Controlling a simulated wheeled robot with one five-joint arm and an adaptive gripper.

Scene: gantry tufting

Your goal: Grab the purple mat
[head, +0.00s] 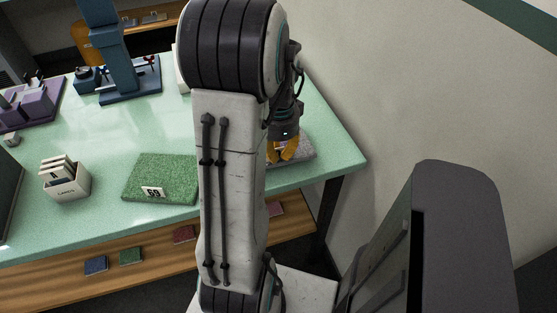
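A mat of greyish, slightly purple colour (304,150) lies near the right end of the green table, partly hidden behind my arm and gripper. My gripper (282,151) points down with its orange fingers over this mat. My arm covers part of the fingers, so I cannot tell whether they are open or touch the mat.
The green table (110,140) also bears a box of cards (68,182), a blue machine stand (128,85) and a purple object (32,104). Small blue (96,265), green (131,256) and red (184,234) swatches are on the wooden front below. A wall (430,90) stands at right.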

